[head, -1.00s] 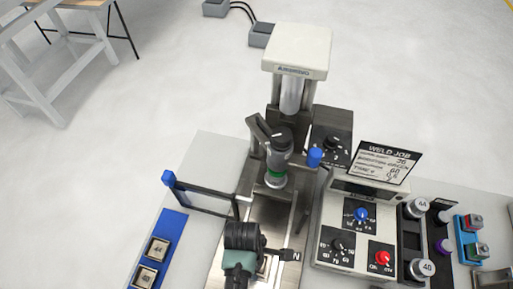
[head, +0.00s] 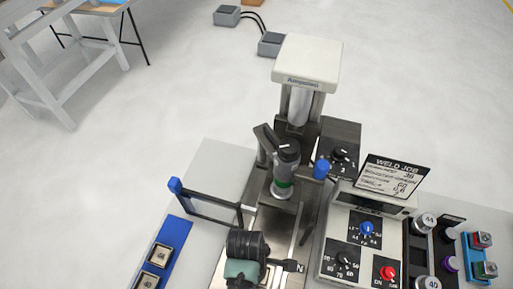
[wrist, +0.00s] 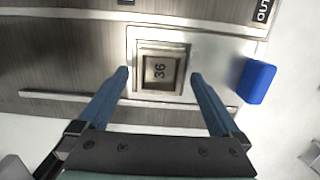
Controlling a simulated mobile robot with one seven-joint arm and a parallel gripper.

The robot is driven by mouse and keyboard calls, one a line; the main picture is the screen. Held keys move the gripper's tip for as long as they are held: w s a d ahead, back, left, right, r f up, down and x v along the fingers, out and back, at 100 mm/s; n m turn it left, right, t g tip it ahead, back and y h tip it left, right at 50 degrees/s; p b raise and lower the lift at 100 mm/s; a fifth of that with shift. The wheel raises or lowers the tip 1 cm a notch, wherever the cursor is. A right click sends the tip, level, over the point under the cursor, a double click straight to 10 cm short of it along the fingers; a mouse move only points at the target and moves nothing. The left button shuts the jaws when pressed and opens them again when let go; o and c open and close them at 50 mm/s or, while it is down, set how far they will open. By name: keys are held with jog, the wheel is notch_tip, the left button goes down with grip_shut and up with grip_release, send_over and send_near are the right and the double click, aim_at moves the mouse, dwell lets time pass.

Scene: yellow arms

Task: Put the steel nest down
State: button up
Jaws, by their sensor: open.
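The steel nest (wrist: 160,57), a square metal block marked 36, sits inside a bright square metal frame on the machine's bed in the wrist view. My gripper (wrist: 160,74) is open. Its two blue fingers stand apart, one on each side of the nest's near part, with a visible gap to it on both sides. In the head view my wrist (head: 247,245) is over the near end of the machine's bed, and it hides the nest and the fingertips.
A blue knob (wrist: 257,82) is close right of the frame. The press column (head: 308,60) and its head (head: 284,165) rise beyond my wrist. A control box (head: 352,250) stands right. A blue rack (head: 178,233) with other nests lies left, by a blue-tipped bar (head: 210,207).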

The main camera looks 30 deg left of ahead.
notch_tip(320, 180, up, 11)
jog(key=a, duration=0.1)
jog(key=shift+s+a, duration=0.15)
jog(key=shift+s, duration=0.05)
jog(key=shift+s+f, duration=0.1)
dwell(0.4)
